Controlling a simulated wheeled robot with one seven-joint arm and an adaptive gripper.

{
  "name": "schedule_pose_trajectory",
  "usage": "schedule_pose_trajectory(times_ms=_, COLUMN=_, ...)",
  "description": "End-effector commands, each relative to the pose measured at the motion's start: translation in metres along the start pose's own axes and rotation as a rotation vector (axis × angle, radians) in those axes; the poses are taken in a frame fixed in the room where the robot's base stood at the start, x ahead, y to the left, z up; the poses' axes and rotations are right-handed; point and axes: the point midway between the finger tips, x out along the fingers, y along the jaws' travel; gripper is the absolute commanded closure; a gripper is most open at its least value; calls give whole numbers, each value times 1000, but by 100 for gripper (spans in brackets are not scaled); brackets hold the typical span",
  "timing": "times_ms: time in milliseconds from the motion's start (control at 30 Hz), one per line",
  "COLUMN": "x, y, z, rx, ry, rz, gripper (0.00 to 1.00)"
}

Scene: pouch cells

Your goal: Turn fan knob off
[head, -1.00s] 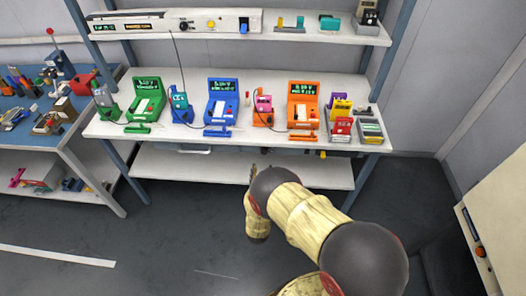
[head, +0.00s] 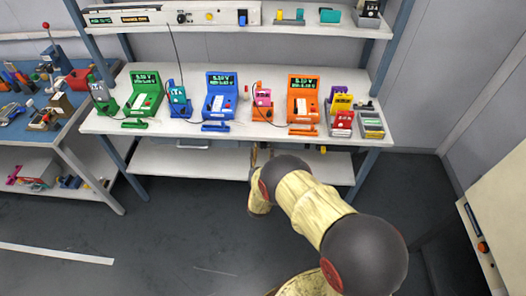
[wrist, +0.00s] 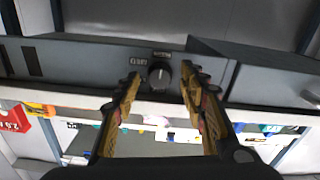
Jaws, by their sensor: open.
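A dark round knob (wrist: 159,75) with a white pointer line sits on the face of a grey panel (wrist: 80,62) in the wrist view. Small labels are beside and above it, too blurred to read surely. My gripper (wrist: 159,84) is open, with one yellow-brown finger on each side of the knob and a visible gap on both sides. Nothing is held. In the head view my gripper (head: 257,155) is mostly hidden by my arm, near the front edge of the bench (head: 225,138). The knob cannot be made out there.
Green (head: 143,97), blue (head: 221,99) and orange (head: 303,102) testers stand on the bench with small devices between them. A lower shelf (head: 190,165) runs below. A cluttered blue table (head: 20,125) is at the left. The floor in front is clear.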

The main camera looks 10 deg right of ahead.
Motion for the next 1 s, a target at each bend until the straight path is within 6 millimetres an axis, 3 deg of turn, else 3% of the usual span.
schedule_pose_trajectory(times_ms=767, x=0, y=0, z=0, rx=0, ry=0, rz=0, gripper=99)
schedule_pose_trajectory(times_ms=1000, x=0, y=0, z=0, rx=-11, ry=0, rz=0, gripper=100)
